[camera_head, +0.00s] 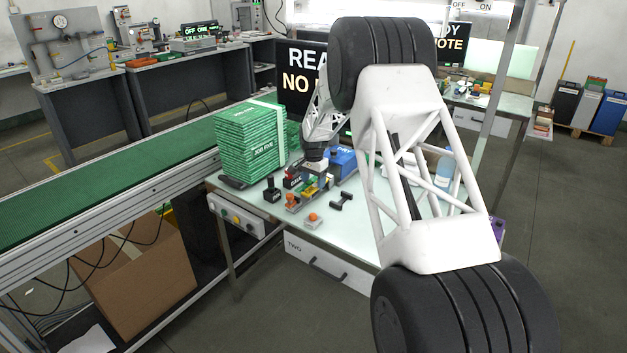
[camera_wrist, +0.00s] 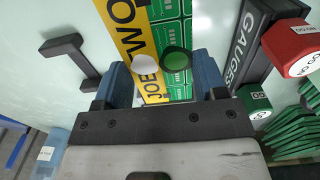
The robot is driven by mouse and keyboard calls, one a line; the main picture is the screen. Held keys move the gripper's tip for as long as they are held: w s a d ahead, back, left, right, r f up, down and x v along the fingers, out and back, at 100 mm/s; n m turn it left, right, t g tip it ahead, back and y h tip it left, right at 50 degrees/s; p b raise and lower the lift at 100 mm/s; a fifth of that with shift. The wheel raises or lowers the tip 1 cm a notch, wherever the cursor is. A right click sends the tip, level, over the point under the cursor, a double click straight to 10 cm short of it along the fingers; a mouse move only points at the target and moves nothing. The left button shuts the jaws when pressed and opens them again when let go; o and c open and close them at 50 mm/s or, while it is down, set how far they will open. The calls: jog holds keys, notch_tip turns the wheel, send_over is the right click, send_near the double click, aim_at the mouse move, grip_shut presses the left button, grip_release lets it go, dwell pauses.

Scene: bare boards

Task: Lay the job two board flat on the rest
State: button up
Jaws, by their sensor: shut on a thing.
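The job two board (camera_wrist: 130,35) is green with a yellow strip lettered "JOB TWO"; it runs away from my gripper in the wrist view. My gripper (camera_wrist: 160,82) has blue fingertips on either side of its near end and is shut on it. A white round cap and a green round cap show over the board between the fingers. In the head view my gripper (camera_head: 316,178) is low over the table, and the board there is too small to make out clearly. A black dumbbell-shaped piece (camera_wrist: 68,60), possibly the rest, lies left of the board, apart from it; it also shows in the head view (camera_head: 342,200).
A black "GAUGES" holder (camera_wrist: 243,45) stands right of the board, with a red block (camera_wrist: 290,42) beside it. A tall green "JOB FIVE" stack (camera_head: 248,145) is at the table's left. A blue box (camera_head: 343,161) stands behind. Small orange-topped pieces (camera_head: 312,220) sit near the front edge.

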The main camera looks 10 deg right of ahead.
jog(key=shift+f, duration=0.1)
jog(key=o, duration=1)
jog(key=shift+r, duration=3.85)
jog(key=shift+r, duration=0.1)
notch_tip(320, 180, up, 8)
jog(key=shift+f, duration=0.2)
